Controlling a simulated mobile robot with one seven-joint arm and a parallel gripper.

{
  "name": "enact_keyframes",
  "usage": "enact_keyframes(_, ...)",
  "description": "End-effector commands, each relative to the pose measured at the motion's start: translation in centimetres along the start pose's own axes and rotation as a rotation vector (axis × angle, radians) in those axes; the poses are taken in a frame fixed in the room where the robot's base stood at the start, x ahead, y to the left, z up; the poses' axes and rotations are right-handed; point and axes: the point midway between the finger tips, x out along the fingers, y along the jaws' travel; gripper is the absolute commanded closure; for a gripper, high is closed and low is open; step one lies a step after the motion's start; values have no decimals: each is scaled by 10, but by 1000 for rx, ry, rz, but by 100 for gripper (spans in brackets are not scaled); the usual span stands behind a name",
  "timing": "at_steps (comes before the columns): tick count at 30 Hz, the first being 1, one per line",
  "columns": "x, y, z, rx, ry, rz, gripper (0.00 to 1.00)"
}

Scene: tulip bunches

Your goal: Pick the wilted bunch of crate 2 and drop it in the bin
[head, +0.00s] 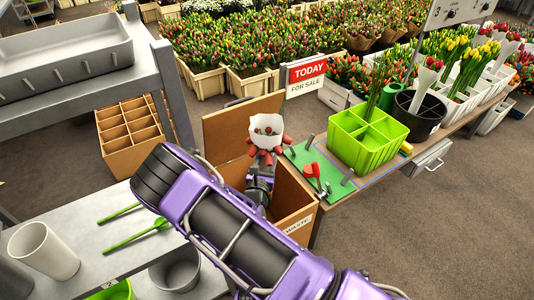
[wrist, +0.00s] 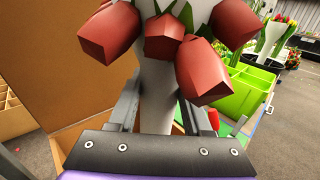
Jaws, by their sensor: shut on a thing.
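The wilted bunch (head: 266,124), drooping dull-red tulips in a white wrap, is held in my gripper (head: 262,172). In the wrist view, its red heads (wrist: 163,48) hang down around the wrap (wrist: 157,95) between the two fingers. My gripper (wrist: 158,112) is shut on the wrap. The bin is a brown box (head: 308,212) with a waste label and a raised back panel (head: 238,124). The bunch is above the bin's opening, apart from its rim as far as I can tell. My arm hides much of the bin. I cannot tell which crate is crate 2.
A green divided crate (head: 364,158) and a black bucket (head: 418,118) stand on the bench at right. A green mat (head: 300,158) with a red tool (head: 312,170) lies beside the bin.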

Motion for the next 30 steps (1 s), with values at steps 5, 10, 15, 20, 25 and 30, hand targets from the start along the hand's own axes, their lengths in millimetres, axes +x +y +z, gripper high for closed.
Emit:
enact_keyframes(5,0,0,-26,1,-2,0,100)
enact_keyframes(10,0,0,-46,1,-1,0,100)
enact_keyframes(15,0,0,-64,0,-1,0,100)
enact_keyframes(20,0,0,-82,-1,-1,0,100)
enact_keyframes(25,0,0,-100,0,-2,0,100)
enact_keyframes(30,0,0,-112,1,-2,1,100)
